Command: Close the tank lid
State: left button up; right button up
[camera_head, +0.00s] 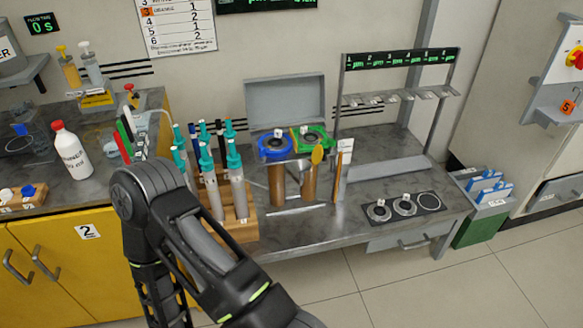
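A grey rectangular panel (285,102) stands raised at the back of the middle bench. It looks like the tank lid in an open, upright position. The tank body cannot be made out clearly. One of my black arms crosses the lower left of the view and bends downward at the left. Neither of my grippers is in view.
Several teal-topped tools stand in a wooden rack (241,230) left of the rings. Brown cylinders (310,182) stand below the rings. A metal rack frame (398,97) and a black pad with round pieces (430,202) are on the right. Bench top between them is partly clear.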

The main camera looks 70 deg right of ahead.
aim_at(293, 98)
jog(key=z, duration=2.25)
jog(key=i+l+z, duration=0.6)
jog(key=l+z, duration=0.15)
jog(key=l, duration=0.15)
